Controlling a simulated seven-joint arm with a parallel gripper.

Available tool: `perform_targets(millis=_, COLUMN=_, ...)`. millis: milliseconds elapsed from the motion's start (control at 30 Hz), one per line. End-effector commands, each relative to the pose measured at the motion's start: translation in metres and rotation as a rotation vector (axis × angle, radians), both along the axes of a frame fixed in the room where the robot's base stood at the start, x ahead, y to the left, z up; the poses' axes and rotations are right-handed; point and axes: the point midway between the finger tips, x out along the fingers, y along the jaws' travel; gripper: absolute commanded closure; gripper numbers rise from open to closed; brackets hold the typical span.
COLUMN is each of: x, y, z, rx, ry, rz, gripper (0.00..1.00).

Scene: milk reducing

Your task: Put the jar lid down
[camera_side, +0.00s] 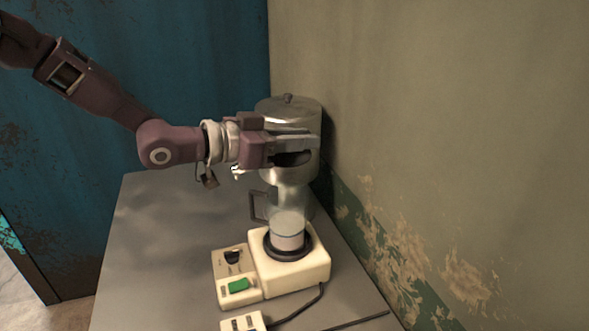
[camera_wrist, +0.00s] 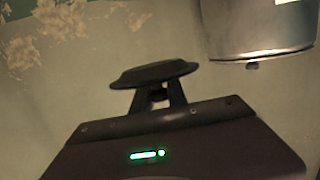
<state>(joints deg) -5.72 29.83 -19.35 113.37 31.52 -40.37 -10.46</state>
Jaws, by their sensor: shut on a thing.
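The jar lid is a dark round disc (camera_wrist: 153,73), gripped between the two fingers of my gripper (camera_wrist: 160,97) in the wrist view. In the side view the dark lid (camera_side: 293,159) shows at the fingertips of my gripper (camera_side: 300,146), held in the air above the jar and in front of the metal vessel. The clear jar (camera_side: 287,208) has a dark handle on its left and pale contents low inside. It stands upright on a cream appliance base (camera_side: 297,271) with a dark ring. The lid is apart from the jar.
A control box with a green switch (camera_side: 238,285) and a cable lie near the base. The grey table (camera_side: 165,250) is bare at left. A peeling wall is close on the right.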

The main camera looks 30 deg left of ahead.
Motion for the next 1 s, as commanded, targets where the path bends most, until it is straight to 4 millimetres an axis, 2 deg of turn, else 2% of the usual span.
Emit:
perform_targets(millis=133, x=0.000, y=0.001, z=0.013, rx=0.000, ry=-0.001, rz=0.002, gripper=1.00)
perform_targets(millis=267, x=-0.001, y=0.009, z=0.008, rx=0.002, ry=0.004, rz=0.022, gripper=1.00)
perform_targets(millis=367, x=-0.003, y=0.036, z=-0.007, rx=0.001, ry=0.006, rz=0.087, gripper=1.00)
perform_targets(millis=533, x=-0.013, y=0.111, z=-0.034, rx=0.002, ry=0.007, rz=0.284, gripper=1.00)
perform_targets(millis=700, x=-0.034, y=0.185, z=-0.049, rx=0.002, ry=0.004, rz=0.492, gripper=1.00)
perform_targets(millis=800, x=-0.044, y=0.209, z=-0.051, rx=0.000, ry=0.002, rz=0.563, gripper=1.00)
perform_targets(millis=867, x=-0.046, y=0.217, z=-0.052, rx=0.000, ry=0.002, rz=0.584, gripper=1.00)
perform_targets(millis=1000, x=-0.036, y=0.234, z=-0.064, rx=0.006, ry=-0.013, rz=0.533, gripper=1.00)
